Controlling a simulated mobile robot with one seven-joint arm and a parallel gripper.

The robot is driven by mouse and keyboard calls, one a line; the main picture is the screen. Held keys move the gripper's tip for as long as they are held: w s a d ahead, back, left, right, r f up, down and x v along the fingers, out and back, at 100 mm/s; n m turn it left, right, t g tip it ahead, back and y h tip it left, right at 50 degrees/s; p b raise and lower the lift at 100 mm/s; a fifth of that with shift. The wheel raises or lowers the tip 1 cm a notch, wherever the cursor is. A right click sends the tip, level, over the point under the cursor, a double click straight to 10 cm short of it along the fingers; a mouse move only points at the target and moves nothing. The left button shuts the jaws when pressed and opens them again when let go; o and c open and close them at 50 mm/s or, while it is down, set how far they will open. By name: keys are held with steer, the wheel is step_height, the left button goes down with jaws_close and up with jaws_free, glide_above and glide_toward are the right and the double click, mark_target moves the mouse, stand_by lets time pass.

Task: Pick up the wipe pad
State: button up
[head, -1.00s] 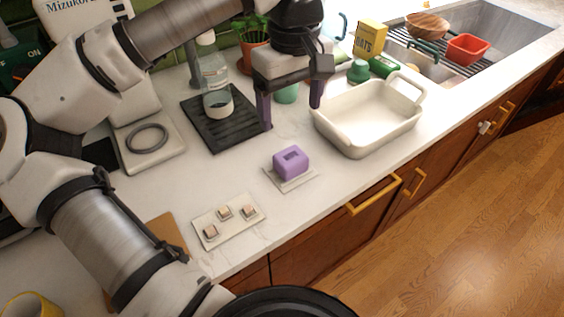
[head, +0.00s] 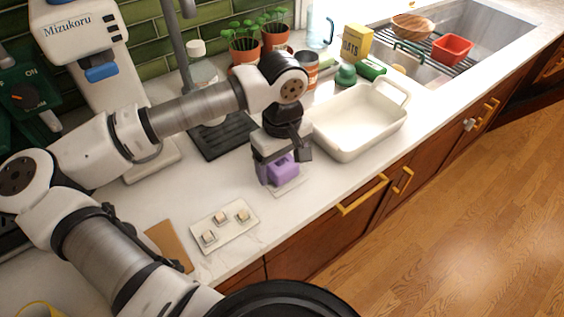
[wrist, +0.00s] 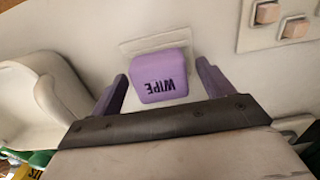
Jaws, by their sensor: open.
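The wipe pad (head: 285,169) is a purple block on a thin pale square plate (head: 293,187) on the white counter. In the wrist view the wipe pad (wrist: 160,77) shows dark "WIPE" lettering on its face. My gripper (head: 280,177) is down over the pad and partly hides it in the head view. In the wrist view my gripper (wrist: 160,88) is open, with one purple finger on each side of the pad and a gap visible at both sides. The depth of the fingers along the pad is hard to tell.
A white baking dish (head: 341,150) stands close to the right of my gripper. A pale plate with several small blocks (head: 226,229) lies to the left. A black drip mat (head: 222,138) with a bottle is behind. The counter's front edge is close to the pad.

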mark_target(282, 162)
steer(key=shift+f, duration=0.2)
steer(key=c, duration=1.1)
steer(key=shift+o, duration=0.2)
steer(key=shift+r, duration=0.1)
step_height(282, 162, up, 20)
steer(key=b, duration=0.3)
steer(key=o, duration=0.3)
steer(key=shift+c, duration=1)
